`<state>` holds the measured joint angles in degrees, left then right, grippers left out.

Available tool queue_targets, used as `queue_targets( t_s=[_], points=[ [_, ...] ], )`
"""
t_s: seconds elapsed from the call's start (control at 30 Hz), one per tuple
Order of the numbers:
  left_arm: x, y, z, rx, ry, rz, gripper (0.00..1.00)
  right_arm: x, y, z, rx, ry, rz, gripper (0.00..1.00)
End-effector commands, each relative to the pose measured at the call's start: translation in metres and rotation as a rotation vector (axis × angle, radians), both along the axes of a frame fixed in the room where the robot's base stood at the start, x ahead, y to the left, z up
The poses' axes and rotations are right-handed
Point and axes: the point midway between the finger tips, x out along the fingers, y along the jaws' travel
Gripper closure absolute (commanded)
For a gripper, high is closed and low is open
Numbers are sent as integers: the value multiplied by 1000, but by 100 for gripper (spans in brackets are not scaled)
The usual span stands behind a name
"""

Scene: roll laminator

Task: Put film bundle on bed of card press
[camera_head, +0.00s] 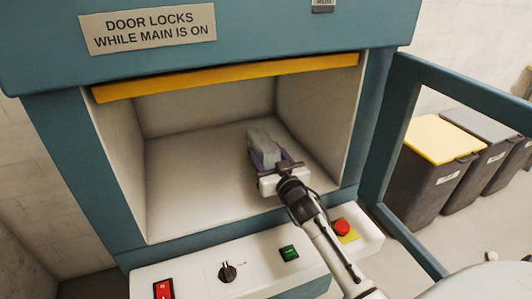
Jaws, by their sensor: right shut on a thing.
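The card press stands open in front of me, and its pale bed (192,185) shows as the floor of the chamber. The film bundle (264,136) is a small grey, translucent block inside the chamber, right of the middle. My right gripper (275,162) reaches in from the lower right and is shut on the near part of the bundle. The jaws hide part of the bundle. I cannot tell whether its underside touches the bed. My left gripper is not in view.
A yellow bar (230,77) runs along the opening's top edge. The teal door frame (388,125) stands open at right. Below are a red switch (164,289), a black knob (227,272), a green button (289,252) and a red stop button (342,228). Bins (425,170) stand behind the door.

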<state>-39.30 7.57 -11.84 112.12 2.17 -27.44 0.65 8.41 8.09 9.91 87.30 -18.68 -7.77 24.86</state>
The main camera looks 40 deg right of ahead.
Motion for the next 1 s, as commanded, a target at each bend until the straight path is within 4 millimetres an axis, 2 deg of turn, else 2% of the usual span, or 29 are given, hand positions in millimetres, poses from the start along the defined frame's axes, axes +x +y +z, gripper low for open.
queue_targets(
  t_s=[0.27,0.83,0.87,0.97,1.0],
  points=[
    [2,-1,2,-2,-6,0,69,0,0,0,0,-1,0,73],
    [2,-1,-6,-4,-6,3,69,0,0,-11,0,-1,0,73],
    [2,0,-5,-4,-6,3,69,0,0,-10,0,-1,0,42],
    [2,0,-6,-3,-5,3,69,0,0,-10,0,-1,0,25],
    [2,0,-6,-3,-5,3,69,0,0,-10,0,-1,0,25]
  ],
)
